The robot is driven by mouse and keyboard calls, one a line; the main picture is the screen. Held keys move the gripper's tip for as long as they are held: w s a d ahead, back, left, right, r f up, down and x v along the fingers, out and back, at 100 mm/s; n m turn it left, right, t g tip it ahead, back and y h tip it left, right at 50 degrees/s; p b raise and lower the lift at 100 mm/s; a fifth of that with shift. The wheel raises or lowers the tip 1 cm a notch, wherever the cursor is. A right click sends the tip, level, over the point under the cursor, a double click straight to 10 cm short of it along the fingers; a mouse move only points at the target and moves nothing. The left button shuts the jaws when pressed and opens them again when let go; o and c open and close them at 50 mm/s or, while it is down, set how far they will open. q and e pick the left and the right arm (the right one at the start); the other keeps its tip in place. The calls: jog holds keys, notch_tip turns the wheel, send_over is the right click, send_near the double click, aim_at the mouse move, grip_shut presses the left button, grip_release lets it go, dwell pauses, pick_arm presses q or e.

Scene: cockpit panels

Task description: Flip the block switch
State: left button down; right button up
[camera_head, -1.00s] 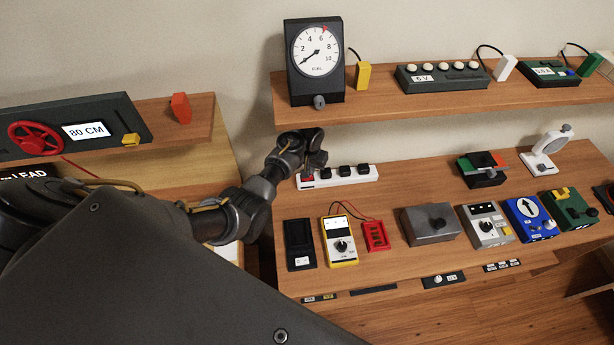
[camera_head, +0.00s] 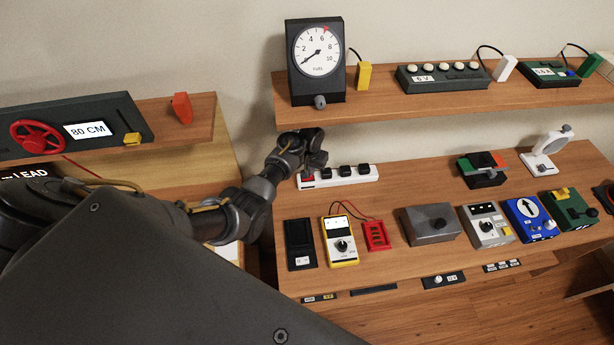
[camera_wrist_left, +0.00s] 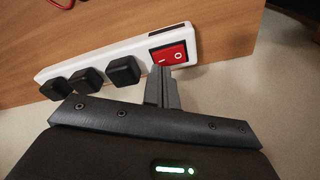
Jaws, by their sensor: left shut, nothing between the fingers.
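The block switch is a red rocker marked with a line and a circle, at the end of a white power strip. In the left wrist view the red switch (camera_wrist_left: 170,54) sits just beyond my left gripper (camera_wrist_left: 160,70), whose fingers are shut and empty. The fingertips are at the line-marked side of the rocker; contact is hard to tell. In the head view the power strip (camera_head: 352,181) lies at the back of the lower shelf, and my left gripper (camera_head: 316,170) is over its left end, with the switch (camera_head: 308,178) partly hidden. My right gripper is not in view.
Several black plugs (camera_wrist_left: 122,71) sit in the strip beside the switch. A yellow multimeter (camera_head: 341,241), a red holder (camera_head: 376,236) and a grey box (camera_head: 430,223) stand in front on the shelf (camera_head: 400,262).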

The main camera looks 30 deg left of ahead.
pick_arm(q)
jog(key=shift+f+b, duration=0.6)
jog(key=shift+f, duration=0.25)
dwell(0.8)
notch_tip(320, 180, up, 3)
jog(key=p, duration=0.2)
jog(key=shift+f+p, duration=0.2)
jog(key=shift+p, duration=0.2)
jog(key=shift+r, duration=2.25)
jog(key=shift+s+a, duration=0.1)
